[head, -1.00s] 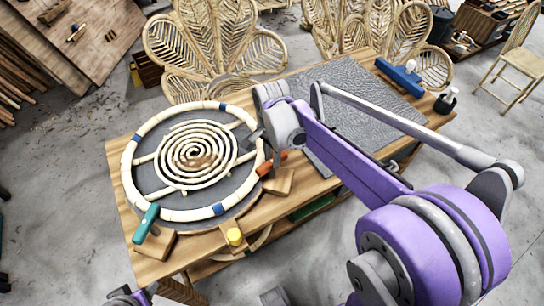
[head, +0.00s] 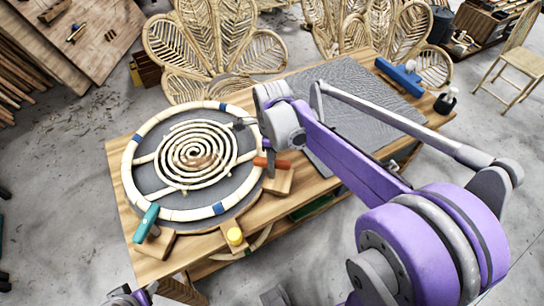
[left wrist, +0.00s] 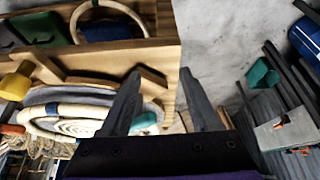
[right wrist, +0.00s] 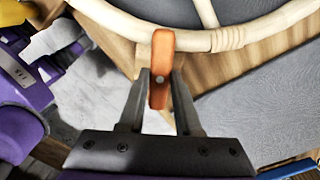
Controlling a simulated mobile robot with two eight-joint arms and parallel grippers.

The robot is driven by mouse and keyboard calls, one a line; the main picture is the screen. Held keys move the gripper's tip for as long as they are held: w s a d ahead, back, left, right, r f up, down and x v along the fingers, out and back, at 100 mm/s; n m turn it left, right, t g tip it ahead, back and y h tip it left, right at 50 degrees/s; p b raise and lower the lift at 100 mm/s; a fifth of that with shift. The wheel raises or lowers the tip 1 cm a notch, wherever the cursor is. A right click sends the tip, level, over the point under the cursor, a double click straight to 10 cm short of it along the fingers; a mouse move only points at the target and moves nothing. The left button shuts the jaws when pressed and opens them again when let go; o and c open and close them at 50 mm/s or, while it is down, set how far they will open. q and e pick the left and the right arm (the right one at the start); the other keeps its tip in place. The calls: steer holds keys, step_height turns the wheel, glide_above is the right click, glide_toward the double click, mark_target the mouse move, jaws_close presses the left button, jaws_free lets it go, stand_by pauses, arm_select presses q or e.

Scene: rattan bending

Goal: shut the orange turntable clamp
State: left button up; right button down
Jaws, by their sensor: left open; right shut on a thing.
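The orange turntable clamp (head: 283,164) is a lever on a small wooden block at the right edge of the round turntable. My right gripper (head: 269,165) is at this lever, its fingers partly hidden by the wrist. In the right wrist view the orange lever (right wrist: 161,60) stands between the fingertips of my right gripper (right wrist: 160,92), which is shut on it. The turntable (head: 243,135) carries a pale rattan ring and a coiled spiral. My left gripper (left wrist: 163,100) is open and empty, low beside the table edge.
A teal clamp (head: 146,222) and a yellow knob (head: 235,236) sit on the turntable's near side. A grey mat (head: 375,110) covers the table's right part, with a blue-handled tool (head: 400,75) at its far edge. Woven chair backs (head: 215,50) stand behind the table.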

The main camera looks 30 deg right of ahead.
steer(key=shift+m, duration=0.7)
steer(key=c, duration=0.6)
jaws_free()
step_height(320, 180, up, 11)
steer(key=p, duration=0.1)
steer(key=s+a+f+n+t+p, duration=0.2)
steer(key=s+n, duration=0.4)
steer(key=n, duration=0.7)
steer(key=s+a+f+n+t+p, duration=0.1)
steer(key=s+a+f+n+t, duration=0.2)
steer(key=n, duration=1.1)
steer(key=s+a+f, duration=0.2)
steer(key=s+a, duration=0.1)
steer(key=s, duration=0.1)
steer(key=shift+s+f+n+p, duration=0.2)
steer(key=shift+n+p, duration=0.1)
steer(key=shift+p, duration=0.1)
